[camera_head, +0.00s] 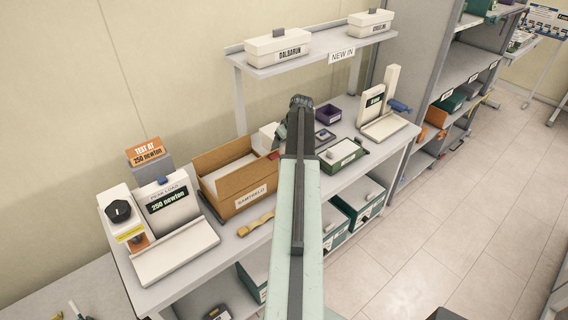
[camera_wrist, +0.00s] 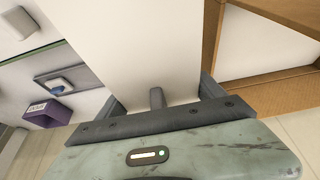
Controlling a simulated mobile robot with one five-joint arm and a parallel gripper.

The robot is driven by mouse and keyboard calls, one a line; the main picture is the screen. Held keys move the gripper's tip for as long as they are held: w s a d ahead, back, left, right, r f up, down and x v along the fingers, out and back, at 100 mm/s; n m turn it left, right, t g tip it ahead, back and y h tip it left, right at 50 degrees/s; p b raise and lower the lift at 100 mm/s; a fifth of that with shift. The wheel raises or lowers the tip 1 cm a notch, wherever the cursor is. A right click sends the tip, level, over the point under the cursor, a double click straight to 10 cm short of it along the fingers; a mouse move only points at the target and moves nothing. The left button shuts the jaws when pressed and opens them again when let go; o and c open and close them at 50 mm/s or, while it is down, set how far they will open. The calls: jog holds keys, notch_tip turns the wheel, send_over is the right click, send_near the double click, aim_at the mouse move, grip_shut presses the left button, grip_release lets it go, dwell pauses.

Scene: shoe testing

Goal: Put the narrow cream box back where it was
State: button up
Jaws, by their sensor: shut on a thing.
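My gripper (camera_wrist: 158,98) is shut on the narrow cream box (camera_wrist: 135,45), with one dark finger on each side of it in the wrist view. In the head view a pale part of the box (camera_head: 268,134) shows to the left of my gripper, which my arm partly hides. The open brown cardboard box (camera_head: 236,201) stands on the bench just left of my arm. Its brown wall (camera_wrist: 208,35) is close to the right of the held box in the wrist view. I cannot tell whether the held box touches the bench.
Two lidded cream boxes (camera_head: 278,45) (camera_head: 370,23) stand on the raised shelf (camera_head: 312,51). A purple bin (camera_head: 327,115), a green-rimmed tray (camera_head: 343,156) and a white test stand (camera_head: 382,127) are right of my arm. The 250 newton tester (camera_head: 172,250) and a wooden tool (camera_head: 256,224) are left.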

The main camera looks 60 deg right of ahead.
notch_tip(320, 180, down, 9)
jog(key=b, duration=0.7)
jog(key=shift+s+d, duration=0.1)
jog(key=shift+d, duration=0.05)
jog(key=shift+r, duration=0.3)
jog(key=shift+f, duration=0.25)
jog(key=o, duration=1.7)
jog(key=shift+r, duration=0.1)
jog(key=shift+r, duration=0.1)
